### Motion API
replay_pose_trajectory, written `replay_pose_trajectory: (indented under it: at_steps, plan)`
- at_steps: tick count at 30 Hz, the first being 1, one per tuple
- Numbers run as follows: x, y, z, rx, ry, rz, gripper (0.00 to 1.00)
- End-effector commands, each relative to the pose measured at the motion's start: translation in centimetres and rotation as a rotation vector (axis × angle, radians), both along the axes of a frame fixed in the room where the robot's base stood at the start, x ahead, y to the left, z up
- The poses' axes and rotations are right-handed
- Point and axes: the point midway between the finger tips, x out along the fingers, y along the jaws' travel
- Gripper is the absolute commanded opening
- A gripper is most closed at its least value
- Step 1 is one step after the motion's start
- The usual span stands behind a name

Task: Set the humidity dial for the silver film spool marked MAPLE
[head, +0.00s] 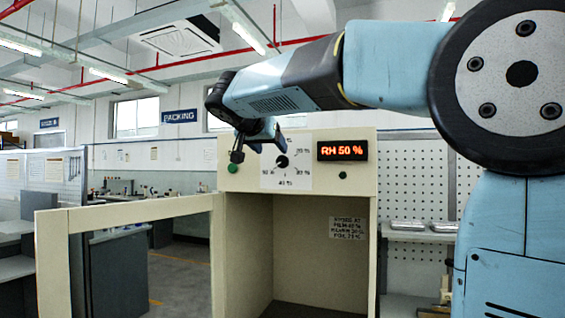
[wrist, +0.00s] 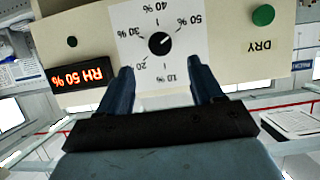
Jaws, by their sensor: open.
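The humidity dial (head: 282,161) is a black round knob on a white scale plate on the cabinet's upper front. In the wrist view the dial (wrist: 160,43) appears upside down, with marks from 10 % to 50 %; its pale pointer mark seems turned toward 50 %. The red display (head: 342,151) reads RH 50 %; it also shows in the wrist view (wrist: 83,76). My gripper (wrist: 161,68) is open and empty, its two dark fingers apart on either side below the knob in the picture. I see no silver film spool or MAPLE marking.
The cabinet (head: 245,250) stands with its framed door (head: 55,260) swung open to the left. A small notice (head: 347,228) inside lists storage percentages, too small to read surely. A green button (wrist: 263,15) marked DRY sits beside the dial. A shelf with trays (head: 408,225) stands right.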

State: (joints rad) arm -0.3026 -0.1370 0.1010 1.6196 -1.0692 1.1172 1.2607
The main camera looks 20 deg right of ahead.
Motion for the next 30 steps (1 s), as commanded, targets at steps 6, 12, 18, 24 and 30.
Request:
replay_pose_trajectory:
  at_steps: [6,12,18,24,30]
  plan:
    - [3.0,-2.2,-1.6,-0.001,0.003,-0.001,0.66]
    - [5.3,-3.9,-2.8,0.0,0.002,-0.001,0.66]
    - [6.8,-5.0,-3.6,0.0,0.002,-0.001,0.66]
    - [7.3,-5.3,-3.8,0.0,0.001,0.001,0.66]
    - [7.3,-5.3,-3.8,0.0,0.001,0.001,0.66]
